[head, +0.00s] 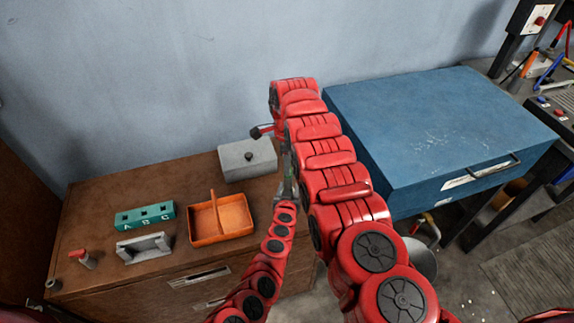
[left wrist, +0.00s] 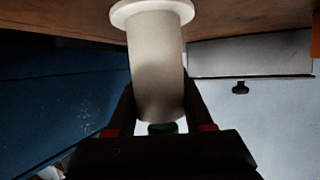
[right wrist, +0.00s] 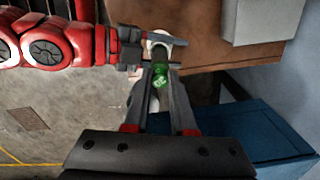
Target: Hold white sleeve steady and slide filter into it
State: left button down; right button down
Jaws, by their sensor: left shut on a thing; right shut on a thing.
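The white sleeve (left wrist: 157,65), a tube with a wide flange, is between the fingers of my left gripper (left wrist: 160,112), which is shut on it. The green filter (right wrist: 160,74) is between the fingers of my right gripper (right wrist: 161,85), which is shut on it. In the right wrist view the filter lines up with the sleeve (right wrist: 159,38); whether its end is inside is not clear. A bit of green (left wrist: 162,128) shows at the sleeve's near end in the left wrist view. In the head view my arms hide most of both parts.
The brown cabinet top (head: 110,198) holds a grey box (head: 247,160), an orange tray (head: 222,218), a teal block (head: 146,216) and a grey bracket (head: 143,247). A large blue box (head: 440,120) stands to the right. A bucket (head: 420,258) is on the floor.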

jog(key=shift+c, duration=1.7)
grip_release()
jog(key=shift+r, duration=3.5)
pick_arm(q)
jog(key=shift+c, duration=1)
grip_release()
